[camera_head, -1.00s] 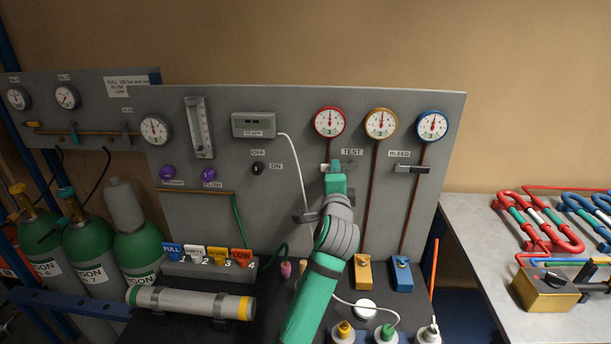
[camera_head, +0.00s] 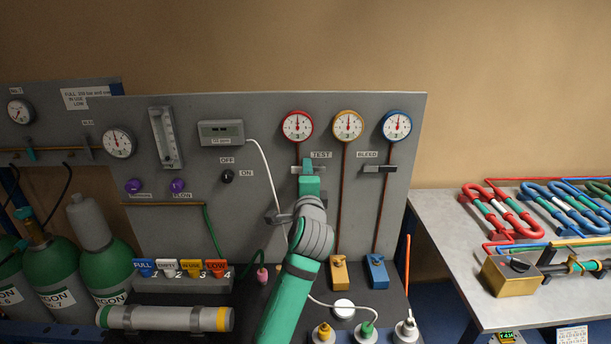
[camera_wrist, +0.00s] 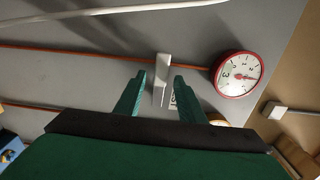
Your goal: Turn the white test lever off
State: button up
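The white test lever (camera_wrist: 163,70) shows in the wrist view, sticking out from the grey panel beside the red-rimmed gauge (camera_wrist: 237,74). My gripper (camera_wrist: 160,77) is open, with one green finger on each side of the lever and a visible gap on both sides. In the head view my gripper (camera_head: 308,166) is at the panel just left of the TEST label (camera_head: 320,155), below the red-rimmed gauge (camera_head: 297,126). There it covers most of the lever, so I cannot tell the lever's setting.
The bleed lever (camera_head: 380,168) is on the panel to the right. A black ON/OFF knob (camera_head: 227,176) and a white cable (camera_head: 268,165) are to the left. Gold (camera_head: 339,272) and blue (camera_head: 377,271) blocks stand below. A bench with coils (camera_head: 440,215) is at the right.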

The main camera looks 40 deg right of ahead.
jog(key=shift+a, duration=0.15)
jog(key=v, duration=1)
jog(key=shift+s+a, duration=0.2)
jog(key=shift+s, duration=0.1)
jog(key=s+a+f+n+t+y, duration=0.1)
jog(key=s+a+f+n+y, duration=0.3)
jog(key=a+f+n, duration=0.8)
jog(key=s+a+f+n+t+y, duration=0.1)
jog(key=s+a+f+n, duration=0.5)
jog(key=a+f, duration=0.65)
jog(key=s+a+f+n+y, duration=0.3)
jog(key=s+a, duration=0.5)
jog(key=s, duration=0.5)
jog(key=s+a+f+n+y, duration=0.3)
jog(key=s+a+f+n, duration=0.2)
jog(key=s+a, duration=0.4)
jog(key=s+f, duration=0.1)
jog(key=s, duration=0.2)
jog(key=shift+s+a+f+g, duration=0.25)
jog(key=shift+s+f+g, duration=0.05)
jog(key=shift+s, duration=0.05)
